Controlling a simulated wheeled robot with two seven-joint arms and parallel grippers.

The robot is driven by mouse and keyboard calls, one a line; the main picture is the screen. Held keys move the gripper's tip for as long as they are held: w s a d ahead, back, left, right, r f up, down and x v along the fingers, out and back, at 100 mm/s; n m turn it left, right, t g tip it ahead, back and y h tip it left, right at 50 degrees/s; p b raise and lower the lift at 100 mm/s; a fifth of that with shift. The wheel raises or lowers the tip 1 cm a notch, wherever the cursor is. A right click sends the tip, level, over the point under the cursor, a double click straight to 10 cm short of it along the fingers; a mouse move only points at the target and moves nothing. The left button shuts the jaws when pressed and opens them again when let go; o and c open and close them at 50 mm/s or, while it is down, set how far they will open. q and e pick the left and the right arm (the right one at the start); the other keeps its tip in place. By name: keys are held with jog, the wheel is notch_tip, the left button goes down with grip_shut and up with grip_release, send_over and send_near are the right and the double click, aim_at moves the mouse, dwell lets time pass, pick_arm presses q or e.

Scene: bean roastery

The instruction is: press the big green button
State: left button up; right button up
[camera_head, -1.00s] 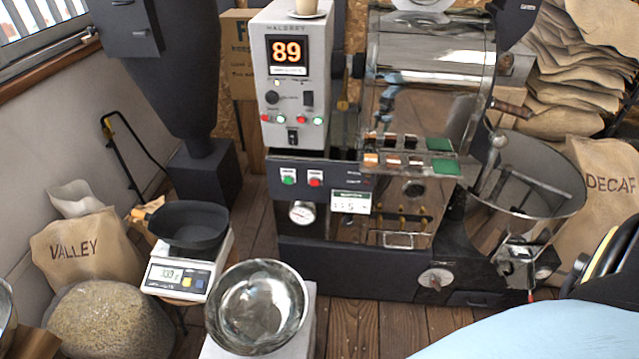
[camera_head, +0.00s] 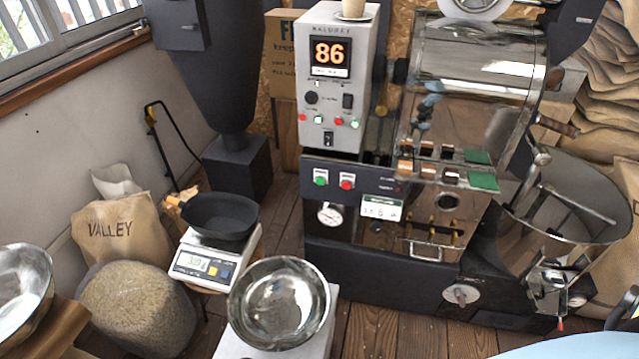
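The green button (camera_head: 320,177) sits on the dark front panel of the roaster (camera_head: 390,240), to the left of a red button (camera_head: 347,181). It is in plain sight and nothing covers it. Smaller red and green lights show on the grey control box (camera_head: 335,75) above, under a display (camera_head: 330,55) reading 86. Neither of my grippers is in view.
A steel bowl (camera_head: 283,303) on a pale stand and a scale (camera_head: 205,268) bearing a black pan (camera_head: 222,212) stand in front of the roaster. A round steel cooling tray (camera_head: 590,235) is at right. Sacks stand at left. Some wooden floor (camera_head: 395,325) is bare.

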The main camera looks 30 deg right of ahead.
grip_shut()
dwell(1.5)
